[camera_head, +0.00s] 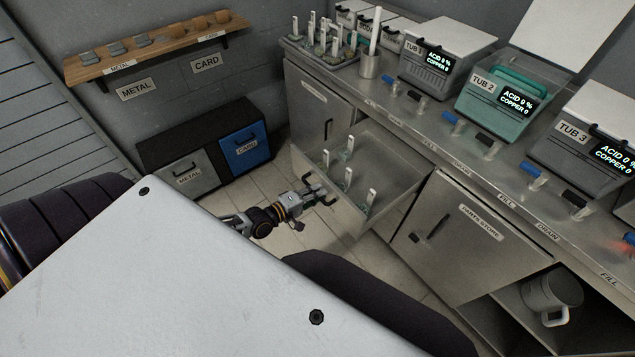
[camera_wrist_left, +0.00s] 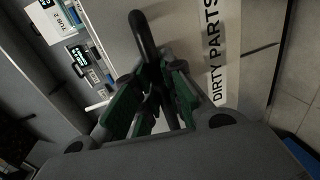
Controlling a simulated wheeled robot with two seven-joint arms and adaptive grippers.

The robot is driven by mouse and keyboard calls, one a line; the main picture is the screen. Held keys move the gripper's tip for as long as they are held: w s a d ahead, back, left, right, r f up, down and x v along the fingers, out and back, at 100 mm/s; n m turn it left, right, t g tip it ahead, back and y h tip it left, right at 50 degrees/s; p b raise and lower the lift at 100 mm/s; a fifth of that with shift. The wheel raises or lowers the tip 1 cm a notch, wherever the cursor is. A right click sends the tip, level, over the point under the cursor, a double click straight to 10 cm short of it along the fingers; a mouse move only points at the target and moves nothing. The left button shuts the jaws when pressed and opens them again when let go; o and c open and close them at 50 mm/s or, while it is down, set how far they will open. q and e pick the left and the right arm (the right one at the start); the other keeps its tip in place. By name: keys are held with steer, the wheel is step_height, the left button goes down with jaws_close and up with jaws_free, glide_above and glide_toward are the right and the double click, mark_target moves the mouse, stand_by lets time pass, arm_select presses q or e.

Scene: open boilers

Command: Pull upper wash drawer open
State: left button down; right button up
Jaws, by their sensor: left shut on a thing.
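A grey metal drawer (camera_head: 345,214) is pulled out from under the counter, with several upright pale-handled parts (camera_head: 348,176) inside. In the left wrist view its front (camera_wrist_left: 182,22) carries a "DIRTY PARTS" label (camera_wrist_left: 215,45). My left gripper (camera_head: 319,194) is at the drawer front, shut on the black bar handle (camera_wrist_left: 142,35). The green-padded fingers (camera_wrist_left: 152,88) close around the handle in the wrist view. Whether this is the drawer the task names, I cannot tell. My right gripper is not in view.
A counter (camera_head: 440,138) holds TUB 1 (camera_head: 437,75), TUB 2 (camera_head: 490,105) and TUB 3 (camera_head: 575,150). A "PARTS STORE" door (camera_head: 470,245) is right of the drawer. METAL (camera_head: 192,178) and CARD (camera_head: 245,150) bins stand left. Tiled floor (camera_head: 335,255) is clear nearby.

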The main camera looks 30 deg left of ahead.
arm_select(q)
steer(key=c, duration=1.5)
jaws_free()
steer(key=shift+s, duration=0.1)
steer(key=shift+s, duration=0.1)
steer(key=v, duration=1.1)
steer(key=shift+s, duration=0.25)
steer(key=shift+a, duration=0.1)
steer(key=shift+m, duration=0.3)
